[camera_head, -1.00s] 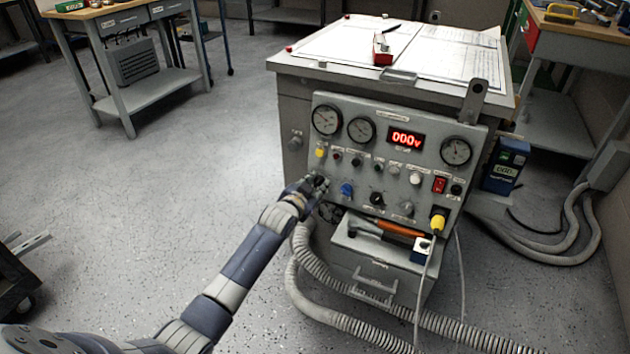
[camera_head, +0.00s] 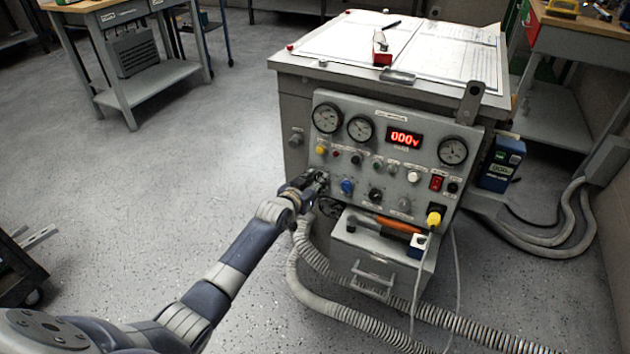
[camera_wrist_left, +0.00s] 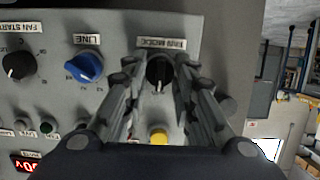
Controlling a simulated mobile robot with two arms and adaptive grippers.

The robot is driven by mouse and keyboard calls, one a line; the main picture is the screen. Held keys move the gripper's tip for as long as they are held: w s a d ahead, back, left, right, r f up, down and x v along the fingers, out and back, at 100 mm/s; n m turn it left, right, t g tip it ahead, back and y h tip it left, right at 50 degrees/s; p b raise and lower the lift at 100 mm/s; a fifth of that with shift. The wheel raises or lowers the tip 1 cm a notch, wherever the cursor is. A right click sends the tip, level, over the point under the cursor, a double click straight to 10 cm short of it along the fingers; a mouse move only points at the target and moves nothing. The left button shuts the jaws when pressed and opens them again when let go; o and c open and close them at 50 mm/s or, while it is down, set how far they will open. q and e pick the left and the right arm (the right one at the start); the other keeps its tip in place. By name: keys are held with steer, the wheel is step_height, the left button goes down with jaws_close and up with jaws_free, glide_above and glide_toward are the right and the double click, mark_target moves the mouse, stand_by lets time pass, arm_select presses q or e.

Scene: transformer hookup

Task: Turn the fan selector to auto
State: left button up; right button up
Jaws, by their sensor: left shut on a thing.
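The fan selector is a black knob (camera_wrist_left: 160,73) under a label that reads as FAN MODE (camera_wrist_left: 168,44), shown upside down in the left wrist view. My left gripper (camera_wrist_left: 158,80) is shut on this knob, with one finger on each side of it. In the head view my left gripper (camera_head: 318,180) is at the left end of the panel's lower knob row and largely hides the selector. Which position the knob's pointer is at is too small to tell. My right gripper is not in view.
The control panel (camera_head: 342,142) carries gauges and a red display (camera_head: 404,138) showing 000. A blue LINE knob (camera_wrist_left: 85,67) sits beside the selector. A yellow button (camera_wrist_left: 158,137) is close to the fingers. An orange-handled tool (camera_head: 398,225) lies on the ledge below; hoses (camera_head: 300,290) run along the floor.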

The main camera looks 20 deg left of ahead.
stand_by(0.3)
arm_select(q)
steer(key=o, duration=1.1)
steer(key=v, duration=1.2)
steer(key=shift+f, duration=0.1)
